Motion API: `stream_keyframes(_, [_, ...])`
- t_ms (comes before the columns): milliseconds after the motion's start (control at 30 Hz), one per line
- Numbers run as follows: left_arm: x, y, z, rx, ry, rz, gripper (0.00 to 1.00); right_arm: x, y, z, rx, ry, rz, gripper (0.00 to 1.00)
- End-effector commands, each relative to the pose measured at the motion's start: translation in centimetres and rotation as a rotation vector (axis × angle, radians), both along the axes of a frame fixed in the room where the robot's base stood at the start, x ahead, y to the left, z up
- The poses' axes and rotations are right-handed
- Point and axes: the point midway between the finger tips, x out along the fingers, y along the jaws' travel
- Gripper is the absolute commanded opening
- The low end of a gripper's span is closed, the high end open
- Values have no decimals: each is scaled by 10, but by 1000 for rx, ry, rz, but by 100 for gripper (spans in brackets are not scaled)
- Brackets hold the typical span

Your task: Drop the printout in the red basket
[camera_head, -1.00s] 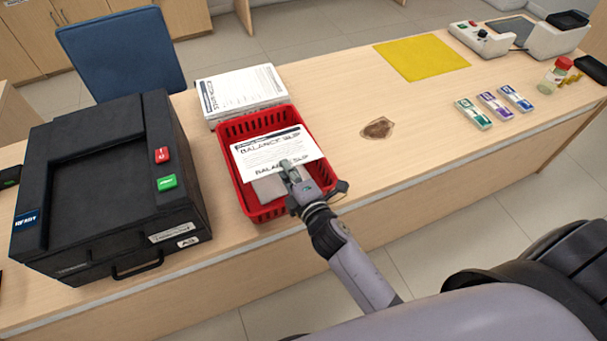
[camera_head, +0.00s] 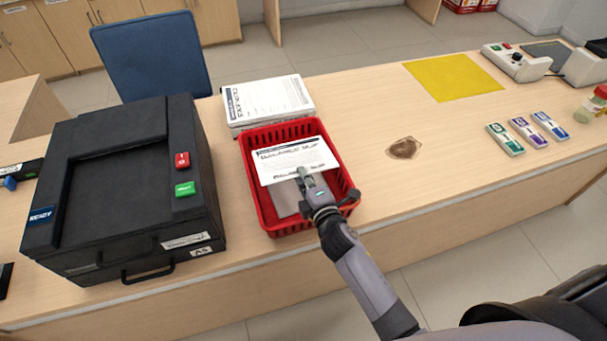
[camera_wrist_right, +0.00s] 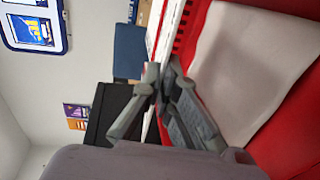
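The printout (camera_head: 292,160), a white sheet headed "Balance Slip", is over the red basket (camera_head: 267,213), inside its rim outline. My right gripper (camera_head: 302,178) is shut on the sheet's near edge. In the right wrist view, the right gripper's fingertips (camera_wrist_right: 161,82) pinch the thin white sheet, seen nearly edge-on. Another pale sheet (camera_head: 287,199) lies in the basket below the printout, and it fills much of the right wrist view (camera_wrist_right: 250,65). Whether the printout touches the basket floor is hard to tell. My left gripper is not in view.
A paper stack (camera_head: 268,98) stands right behind the basket. A black printer (camera_head: 120,190) with red and green buttons stands to its left. A brown patch (camera_head: 404,147), a yellow sheet (camera_head: 453,77) and several small boxes (camera_head: 523,133) lie to the right, with bare counter between.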

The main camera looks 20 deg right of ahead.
Motion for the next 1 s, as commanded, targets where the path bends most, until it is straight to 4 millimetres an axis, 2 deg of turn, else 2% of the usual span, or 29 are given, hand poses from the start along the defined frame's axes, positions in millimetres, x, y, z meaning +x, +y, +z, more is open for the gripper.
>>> stream_keyframes(467, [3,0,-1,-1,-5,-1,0,0,0,-1,0,0,0,0])
stream_keyframes(867, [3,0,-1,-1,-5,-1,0,0,0,-1,0,0,0,28])
stream_keyframes(1000, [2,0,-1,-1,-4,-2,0,0,0,-1,0,0,0,28])
